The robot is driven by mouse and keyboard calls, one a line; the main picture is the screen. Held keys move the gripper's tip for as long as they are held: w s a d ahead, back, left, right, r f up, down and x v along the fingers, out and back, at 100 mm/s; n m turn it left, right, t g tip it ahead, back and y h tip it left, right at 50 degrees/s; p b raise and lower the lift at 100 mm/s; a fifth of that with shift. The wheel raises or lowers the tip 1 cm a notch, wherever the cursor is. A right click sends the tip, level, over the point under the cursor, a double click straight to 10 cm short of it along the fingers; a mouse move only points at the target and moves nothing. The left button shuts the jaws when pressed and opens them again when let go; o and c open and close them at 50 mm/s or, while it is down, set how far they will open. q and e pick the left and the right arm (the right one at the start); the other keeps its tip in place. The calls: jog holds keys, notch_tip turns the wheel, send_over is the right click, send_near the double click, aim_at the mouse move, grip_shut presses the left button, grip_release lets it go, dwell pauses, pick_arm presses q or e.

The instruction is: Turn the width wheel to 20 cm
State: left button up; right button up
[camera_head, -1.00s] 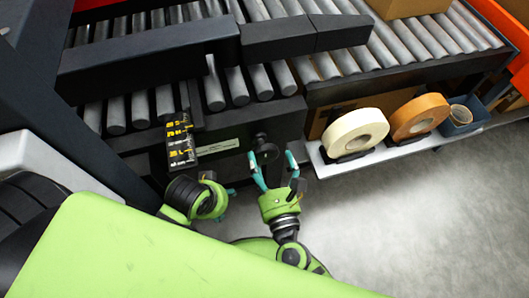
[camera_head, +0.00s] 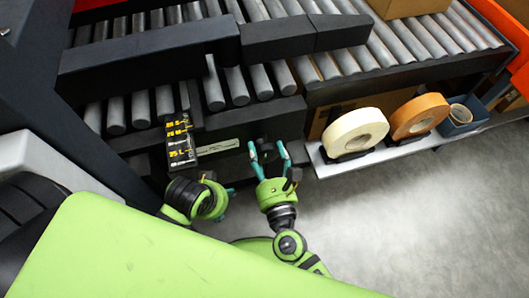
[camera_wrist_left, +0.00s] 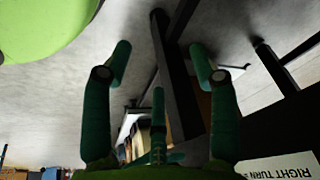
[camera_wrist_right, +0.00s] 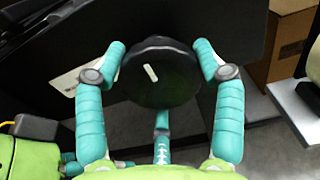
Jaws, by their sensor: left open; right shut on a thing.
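The width wheel is a round black knob with a white mark and fills the middle of the right wrist view (camera_wrist_right: 165,85). My right gripper (camera_head: 268,149) is shut on the wheel, with one teal finger on each side of its rim. In the right wrist view the fingertips (camera_wrist_right: 160,58) flank it. The white mark slants from upper left to lower right. In the head view the wheel is mostly hidden in shadow. My left gripper (camera_head: 222,188) is open and empty, left of the right one; its spread fingers show in the left wrist view (camera_wrist_left: 158,60).
A black scale with yellow marks (camera_head: 180,142) sits left of the wheel; its reading is too small to tell. A printed label (camera_head: 218,146) is on the machine front. A cream roll (camera_head: 356,131) and an orange roll (camera_head: 420,116) stand on the shelf to the right.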

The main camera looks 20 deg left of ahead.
jog(key=n+p, duration=0.1)
jog(key=n, duration=0.3)
jog(key=shift+r+n, duration=0.1)
jog(key=shift+n, duration=1.2)
jog(key=n+p, duration=0.1)
jog(key=n, duration=0.3)
jog(key=shift+n, duration=0.3)
jog(key=n+p, duration=0.2)
jog(key=n, duration=0.3)
jog(key=shift+r+n+y, duration=0.1)
jog(key=shift+n+y, duration=0.2)
jog(key=n+p, duration=0.2)
jog(key=n, duration=0.2)
jog(key=shift+w+n, duration=0.1)
jog(key=shift+n, duration=0.2)
jog(key=n+p, duration=0.1)
jog(key=n, duration=0.3)
jog(key=shift+n, duration=0.3)
pick_arm(q)
notch_tip(320, 180, down, 15)
jog(key=s+p, duration=0.1)
jog(key=shift+s+a+f, duration=0.2)
jog(key=shift+s+a, duration=0.1)
jog(key=shift+s, duration=0.1)
pick_arm(e)
jog(key=shift+n, duration=2.1)
